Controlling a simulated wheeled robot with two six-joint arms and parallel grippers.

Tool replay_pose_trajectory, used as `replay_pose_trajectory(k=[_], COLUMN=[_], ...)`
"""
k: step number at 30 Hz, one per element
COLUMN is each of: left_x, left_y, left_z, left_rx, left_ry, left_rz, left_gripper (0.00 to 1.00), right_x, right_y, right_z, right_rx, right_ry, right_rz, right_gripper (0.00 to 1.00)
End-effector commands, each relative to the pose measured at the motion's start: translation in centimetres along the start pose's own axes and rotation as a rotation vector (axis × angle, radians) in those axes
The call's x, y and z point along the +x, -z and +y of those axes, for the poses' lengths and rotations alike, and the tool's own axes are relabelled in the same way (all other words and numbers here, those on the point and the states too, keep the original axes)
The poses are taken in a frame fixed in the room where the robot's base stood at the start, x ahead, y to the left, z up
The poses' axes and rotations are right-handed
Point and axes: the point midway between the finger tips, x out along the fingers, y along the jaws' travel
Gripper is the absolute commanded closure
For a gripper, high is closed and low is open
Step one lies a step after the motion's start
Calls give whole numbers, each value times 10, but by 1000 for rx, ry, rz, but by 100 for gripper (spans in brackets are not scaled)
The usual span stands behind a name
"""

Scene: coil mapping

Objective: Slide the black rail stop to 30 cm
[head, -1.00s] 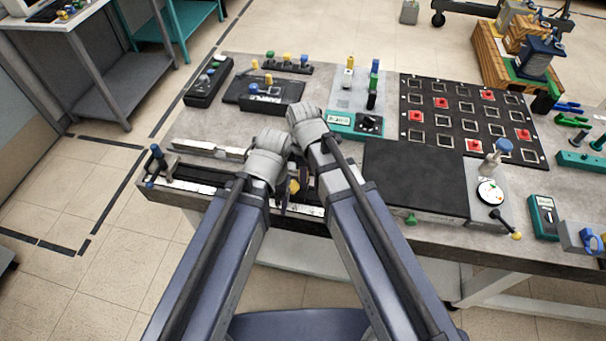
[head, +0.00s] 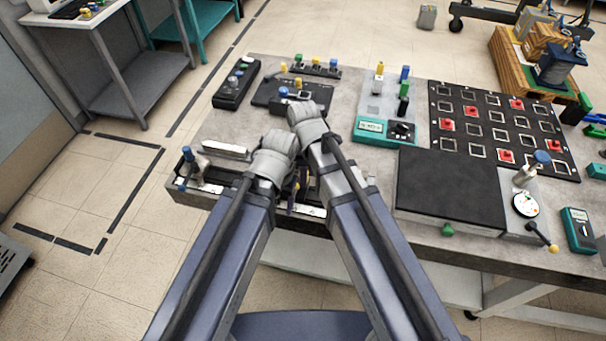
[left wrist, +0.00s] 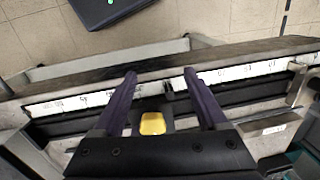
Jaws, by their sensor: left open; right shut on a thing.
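The measuring rail (left wrist: 60,125) runs along the table's front edge, with a white number strip (head: 213,188) too small to read. In the left wrist view, my left gripper (left wrist: 162,90) is open, its two purple fingers over the rail. A yellow block (left wrist: 152,123) shows between the fingers. A small dark piece (left wrist: 168,86) stands at the strip between them, perhaps part of the black rail stop; I cannot tell for sure. In the head view my left gripper (head: 298,188) is low over the rail. My right gripper (head: 306,125) is just above it; its jaws and what they hold are hidden.
A metal post with a blue knob (head: 186,162) stands at the rail's left end. Behind are a black switch box (head: 236,85), a teal meter (head: 370,131) and a grid board (head: 470,150). A black plate (head: 450,188) lies to the right.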

Motion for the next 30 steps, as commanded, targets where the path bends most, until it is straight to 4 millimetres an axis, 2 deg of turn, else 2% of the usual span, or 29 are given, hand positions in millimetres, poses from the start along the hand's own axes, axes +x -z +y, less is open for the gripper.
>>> replay_pose_trajectory(k=[5, 6, 13, 23, 30], left_x=[0, 0, 0, -2, -19], left_y=[0, 0, 0, 0, -1], left_z=[0, 0, 0, 0, -2], left_rx=[0, 0, 0, 0, 0], left_ry=[0, 0, 0, 0, 0], left_rz=[0, 0, 0, 0, 0], left_gripper=[25, 25, 25, 25, 25], right_x=[0, 0, 0, -2, -19], right_y=[0, 0, 0, 0, 0], right_z=[0, 0, 0, 0, 0], right_rx=[-1, -1, 0, 0, 0], right_ry=[1, 1, 1, 0, 0], right_rz=[1, 1, 1, 1, 1], right_gripper=[100, 64, 39, 39, 39])
